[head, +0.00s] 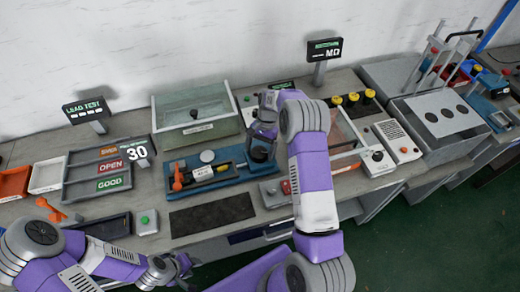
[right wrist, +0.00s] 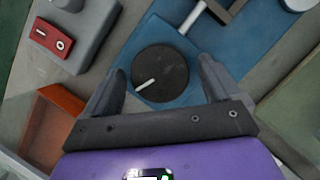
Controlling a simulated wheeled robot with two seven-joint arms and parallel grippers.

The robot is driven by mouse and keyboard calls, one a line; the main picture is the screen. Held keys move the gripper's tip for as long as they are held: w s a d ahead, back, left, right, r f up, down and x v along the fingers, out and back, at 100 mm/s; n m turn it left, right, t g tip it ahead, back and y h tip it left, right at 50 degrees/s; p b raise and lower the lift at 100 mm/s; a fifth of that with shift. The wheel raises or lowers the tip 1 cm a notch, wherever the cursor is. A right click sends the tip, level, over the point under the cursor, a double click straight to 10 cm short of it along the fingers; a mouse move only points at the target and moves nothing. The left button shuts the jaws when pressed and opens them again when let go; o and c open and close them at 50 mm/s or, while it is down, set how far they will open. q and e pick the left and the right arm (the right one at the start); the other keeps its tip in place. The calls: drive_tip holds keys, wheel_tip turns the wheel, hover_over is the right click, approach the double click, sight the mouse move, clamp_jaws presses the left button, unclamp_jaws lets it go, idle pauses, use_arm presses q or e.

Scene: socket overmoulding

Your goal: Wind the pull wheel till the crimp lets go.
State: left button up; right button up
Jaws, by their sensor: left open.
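The pull wheel (right wrist: 160,75) is a black disc with a white mark, on the right end of the blue pull tester (head: 228,163). My right gripper (right wrist: 163,82) is open, its fingers on either side of the wheel; I cannot tell whether they touch it. In the head view the right gripper (head: 262,148) hides the wheel. The tester carries an orange-handled clamp (head: 177,178) and a round pale dial (head: 207,156). The crimp is too small to make out. My left gripper (head: 178,266) is open and empty at the bench's front edge.
Trays marked Scrap, OPEN and GOOD (head: 100,187) stand left, beside a "30" sign (head: 138,152). A LEAD TEST display (head: 88,108) stands behind. A clear-lidded box (head: 195,112) is behind the tester. A red-switch box (right wrist: 52,38) is close to the wheel. A dark mat (head: 212,214) lies in front.

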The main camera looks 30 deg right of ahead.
drive_tip(key=v, duration=0.7)
drive_tip(key=shift+r+p, duration=0.3)
drive_tip(key=shift+w+d, duration=0.1)
drive_tip(key=shift+d, duration=0.05)
